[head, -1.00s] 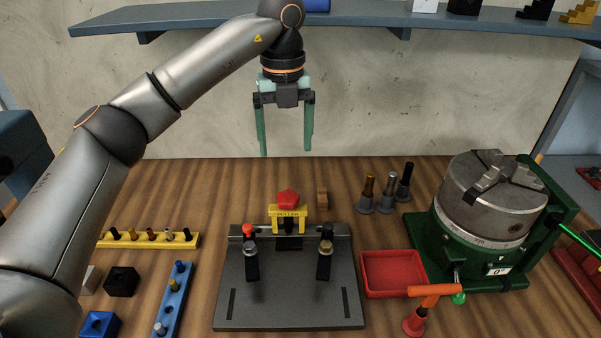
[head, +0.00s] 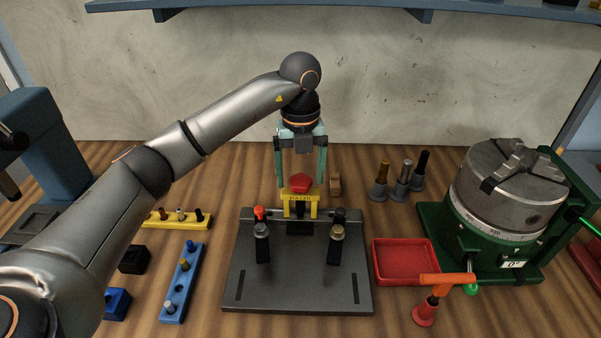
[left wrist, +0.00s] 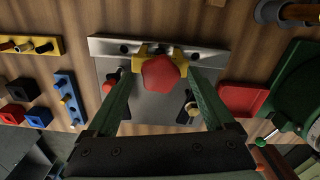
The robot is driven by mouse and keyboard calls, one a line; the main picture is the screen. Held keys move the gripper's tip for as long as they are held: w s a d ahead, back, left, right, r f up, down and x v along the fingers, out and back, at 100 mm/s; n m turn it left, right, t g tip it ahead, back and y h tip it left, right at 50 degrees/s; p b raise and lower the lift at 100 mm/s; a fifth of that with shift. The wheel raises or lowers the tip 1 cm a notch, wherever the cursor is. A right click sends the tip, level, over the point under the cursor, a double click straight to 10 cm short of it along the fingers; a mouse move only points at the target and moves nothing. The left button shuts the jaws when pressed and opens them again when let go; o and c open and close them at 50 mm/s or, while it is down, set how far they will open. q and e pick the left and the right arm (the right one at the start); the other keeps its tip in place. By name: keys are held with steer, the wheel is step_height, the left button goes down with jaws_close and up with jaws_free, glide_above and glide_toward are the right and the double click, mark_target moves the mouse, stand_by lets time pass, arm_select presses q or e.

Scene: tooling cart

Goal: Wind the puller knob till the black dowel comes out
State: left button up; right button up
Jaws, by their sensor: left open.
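The puller is a yellow bridge (head: 299,199) with a red faceted knob (head: 300,182) on top, at the back edge of a dark grey fixture plate (head: 297,286). In the left wrist view the red knob (left wrist: 160,72) shows large between the fingers, over the yellow bridge. My left gripper (head: 301,184) points down with its green fingers apart, one on each side of the knob, and I see no grip on it. The black dowel under the puller cannot be made out; a dark block (head: 299,227) is below the bridge. My right gripper is not in view.
Two clamps (head: 262,243) stand on the plate. A red tray (head: 404,262) and a green-based rotary chuck (head: 500,205) are to the right. Yellow (head: 180,220) and blue (head: 182,285) racks are left.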

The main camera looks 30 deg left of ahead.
arm_select(q)
steer(key=c, duration=1.4)
